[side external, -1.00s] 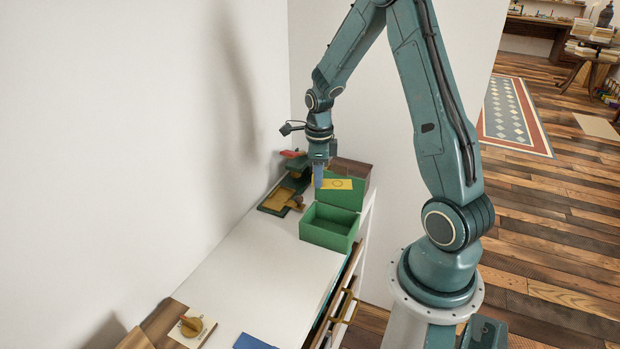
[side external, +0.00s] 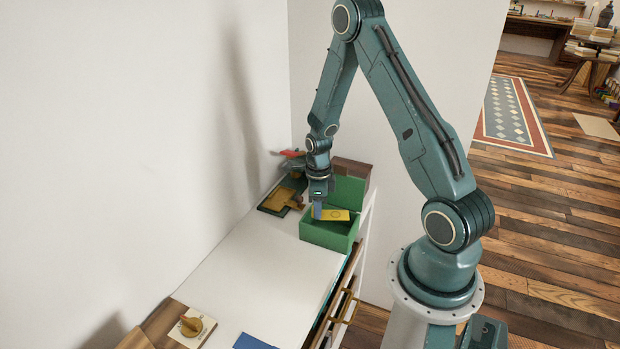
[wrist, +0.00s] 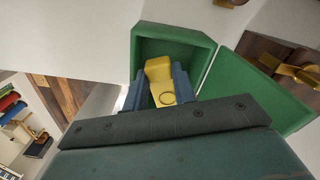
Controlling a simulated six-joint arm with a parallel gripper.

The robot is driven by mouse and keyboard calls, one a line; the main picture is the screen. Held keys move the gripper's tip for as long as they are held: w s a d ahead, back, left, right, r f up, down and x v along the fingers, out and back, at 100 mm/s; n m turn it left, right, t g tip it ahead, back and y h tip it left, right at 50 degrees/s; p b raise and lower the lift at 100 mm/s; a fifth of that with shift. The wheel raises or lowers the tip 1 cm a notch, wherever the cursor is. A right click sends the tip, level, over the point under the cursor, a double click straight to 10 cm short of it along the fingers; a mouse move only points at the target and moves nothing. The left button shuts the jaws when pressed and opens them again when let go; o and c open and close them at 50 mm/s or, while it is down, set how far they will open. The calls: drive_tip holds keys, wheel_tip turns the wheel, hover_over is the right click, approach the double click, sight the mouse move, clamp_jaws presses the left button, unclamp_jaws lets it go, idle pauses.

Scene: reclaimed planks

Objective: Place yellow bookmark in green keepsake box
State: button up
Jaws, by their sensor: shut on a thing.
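The green keepsake box (side external: 327,237) stands open on the white table top, its lid raised at the back. It also shows in the wrist view (wrist: 208,45). The yellow bookmark (side external: 335,215), a flat piece with a ring mark, is held level at the box opening; it also shows in the wrist view (wrist: 162,92). My gripper (side external: 317,211) points down and is shut on the bookmark at its left end in the side view. In the wrist view the blue fingers (wrist: 158,90) lie on both sides of it, over the box interior. Whether the bookmark touches the box is unclear.
A dark tray with brass-coloured pieces (side external: 281,199) lies behind and left of the box. A brown box (side external: 352,168) stands behind the lid. A blue flat item (side external: 254,341) and a round brass knob on a plate (side external: 192,325) are at the near end. The middle tabletop is clear.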

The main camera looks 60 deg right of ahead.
drive_tip(key=shift+f, duration=0.1)
drive_tip(key=shift+f, duration=1.75)
drive_tip(key=shift+f, duration=0.6)
drive_tip(key=o, duration=0.6)
drive_tip(key=shift+o, duration=0.2)
drive_tip(key=shift+r, duration=0.15)
drive_tip(key=shift+r, duration=6.45)
drive_tip(key=shift+r, duration=0.1)
